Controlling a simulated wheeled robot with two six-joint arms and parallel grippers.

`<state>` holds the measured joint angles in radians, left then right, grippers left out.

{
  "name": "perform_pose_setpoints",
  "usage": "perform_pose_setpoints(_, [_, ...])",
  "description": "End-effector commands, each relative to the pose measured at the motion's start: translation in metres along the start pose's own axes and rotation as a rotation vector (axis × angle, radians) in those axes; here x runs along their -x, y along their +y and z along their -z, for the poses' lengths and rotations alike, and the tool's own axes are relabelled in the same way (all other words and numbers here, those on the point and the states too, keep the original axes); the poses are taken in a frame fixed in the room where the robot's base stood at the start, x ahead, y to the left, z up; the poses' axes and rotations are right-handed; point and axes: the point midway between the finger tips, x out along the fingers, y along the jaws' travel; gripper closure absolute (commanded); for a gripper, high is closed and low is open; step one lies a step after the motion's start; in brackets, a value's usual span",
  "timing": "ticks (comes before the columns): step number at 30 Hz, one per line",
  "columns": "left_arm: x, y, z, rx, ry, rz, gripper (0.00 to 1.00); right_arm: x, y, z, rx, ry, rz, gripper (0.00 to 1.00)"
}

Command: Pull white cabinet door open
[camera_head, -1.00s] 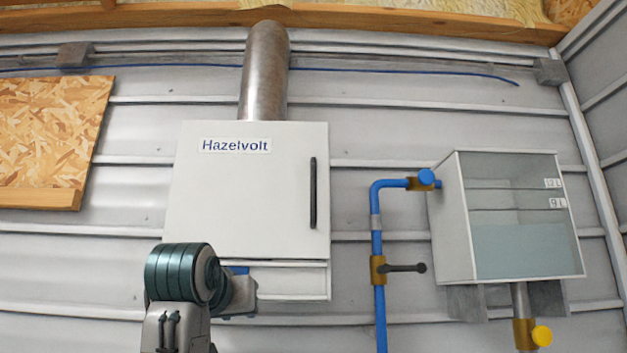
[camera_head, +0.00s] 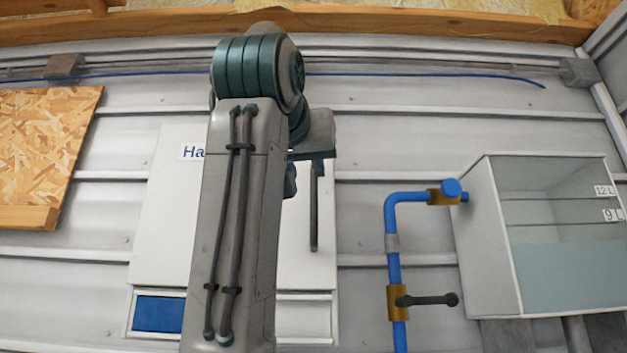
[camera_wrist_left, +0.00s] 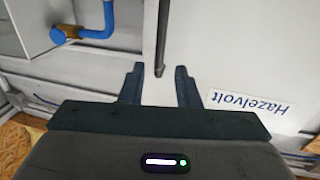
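The white cabinet door (camera_head: 160,225) is shut, with a "Hazelvolt" label partly behind my left arm in the head view; the label also shows, turned over, in the left wrist view. Its dark vertical bar handle (camera_head: 314,215) is near the door's right edge. My left gripper (camera_wrist_left: 158,70) is open. In the left wrist view its two fingers stand apart, with the end of the handle (camera_wrist_left: 160,45) between them in the picture. I cannot tell whether they touch the handle or how deep they reach. My right gripper is not in view.
A blue pipe (camera_head: 391,245) with brass fittings and a dark lever (camera_head: 430,300) runs right of the cabinet. A glass-fronted tank (camera_head: 560,240) stands further right. An OSB board (camera_head: 40,145) is at the left. A blue panel (camera_head: 157,313) sits below the door.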

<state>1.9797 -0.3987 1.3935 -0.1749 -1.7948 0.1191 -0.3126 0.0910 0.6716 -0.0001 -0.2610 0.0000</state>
Motion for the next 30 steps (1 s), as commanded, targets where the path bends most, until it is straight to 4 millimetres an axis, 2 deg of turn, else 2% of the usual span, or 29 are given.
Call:
perform_pose_setpoints(1, [-0.013,0.0,0.002,0.001,-0.007,0.0,0.71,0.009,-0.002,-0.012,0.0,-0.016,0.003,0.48])
perform_pose_setpoints(4, [-0.032,-0.001,0.002,0.001,-0.007,0.001,0.71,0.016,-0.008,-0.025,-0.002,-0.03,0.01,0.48])
perform_pose_setpoints(6, [-0.044,-0.001,0.002,0.001,-0.006,0.001,0.71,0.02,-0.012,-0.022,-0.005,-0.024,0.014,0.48])
perform_pose_setpoints(9, [-0.057,0.0,0.002,0.001,-0.005,0.0,0.71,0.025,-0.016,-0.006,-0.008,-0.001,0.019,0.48])
perform_pose_setpoints(12, [-0.066,0.0,0.001,0.001,-0.003,0.0,0.71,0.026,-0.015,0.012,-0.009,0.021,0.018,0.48])
perform_pose_setpoints(15, [-0.071,0.0,-0.001,0.0,-0.003,0.0,0.71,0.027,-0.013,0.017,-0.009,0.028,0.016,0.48])
perform_pose_setpoints(23, [-0.071,0.0,-0.002,0.0,-0.003,0.0,0.71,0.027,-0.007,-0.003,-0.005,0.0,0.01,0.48])
perform_pose_setpoints(27, [-0.071,0.0,-0.001,0.0,-0.002,0.0,0.96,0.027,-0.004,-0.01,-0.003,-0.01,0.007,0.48])
perform_pose_setpoints(28, [-0.071,0.0,-0.001,0.0,-0.002,0.0,1.0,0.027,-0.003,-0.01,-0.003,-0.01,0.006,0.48])
perform_pose_setpoints(30, [-0.071,0.0,-0.001,0.0,-0.002,0.0,1.0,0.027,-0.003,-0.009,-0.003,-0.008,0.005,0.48])
